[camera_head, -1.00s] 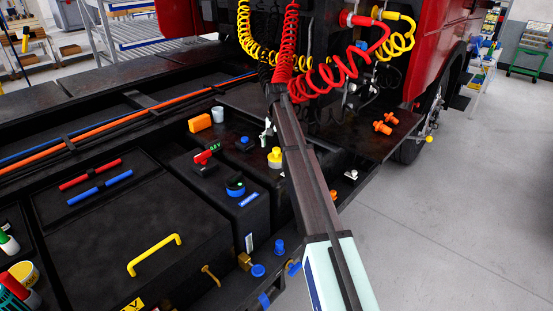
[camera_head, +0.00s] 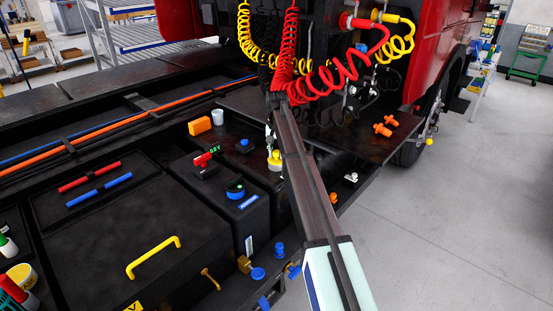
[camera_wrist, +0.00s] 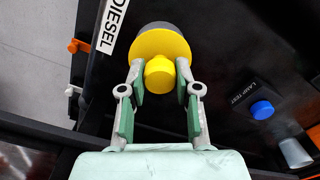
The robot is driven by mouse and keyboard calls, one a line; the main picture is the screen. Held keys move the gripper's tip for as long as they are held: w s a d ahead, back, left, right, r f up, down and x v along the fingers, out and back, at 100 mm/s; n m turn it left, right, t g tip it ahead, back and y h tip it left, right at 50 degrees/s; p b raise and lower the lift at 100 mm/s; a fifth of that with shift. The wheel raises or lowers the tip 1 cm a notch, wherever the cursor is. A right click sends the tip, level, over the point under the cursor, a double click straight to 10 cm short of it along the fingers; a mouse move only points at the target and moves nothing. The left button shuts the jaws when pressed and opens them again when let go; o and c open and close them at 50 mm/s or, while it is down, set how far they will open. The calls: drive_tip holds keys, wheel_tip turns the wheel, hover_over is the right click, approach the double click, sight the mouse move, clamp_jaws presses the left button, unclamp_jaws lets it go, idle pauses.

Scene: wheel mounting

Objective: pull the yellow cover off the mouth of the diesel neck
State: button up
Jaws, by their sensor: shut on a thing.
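The yellow cover (camera_wrist: 160,48) is a round disc with a raised knob, facing the wrist camera. It sits at the mouth of the dark diesel neck (camera_wrist: 158,26), next to the white DIESEL label (camera_wrist: 112,24). In the head view the cover (camera_head: 275,160) shows just left of my arm. My gripper (camera_wrist: 160,88) is shut on the cover's knob, with one green-padded finger on each side. In the head view the gripper (camera_head: 270,138) is partly hidden by the arm. Whether the cover has lifted off the neck cannot be told.
A blue LAMP TEST button (camera_wrist: 262,110) and a grey cup (camera_wrist: 295,152) lie to the right in the wrist view. Red and yellow coiled hoses (camera_head: 335,80) hang behind my arm. The floor at right is clear.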

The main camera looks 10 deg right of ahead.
sight(276, 151)
clamp_jaws()
drive_tip(key=shift+r, duration=0.1)
drive_tip(key=shift+r+p, duration=0.4)
drive_tip(key=shift+r, duration=0.35)
drive_tip(key=shift+r, duration=0.15)
drive_tip(key=shift+r+p, duration=1.2)
drive_tip(key=shift+r, duration=1.2)
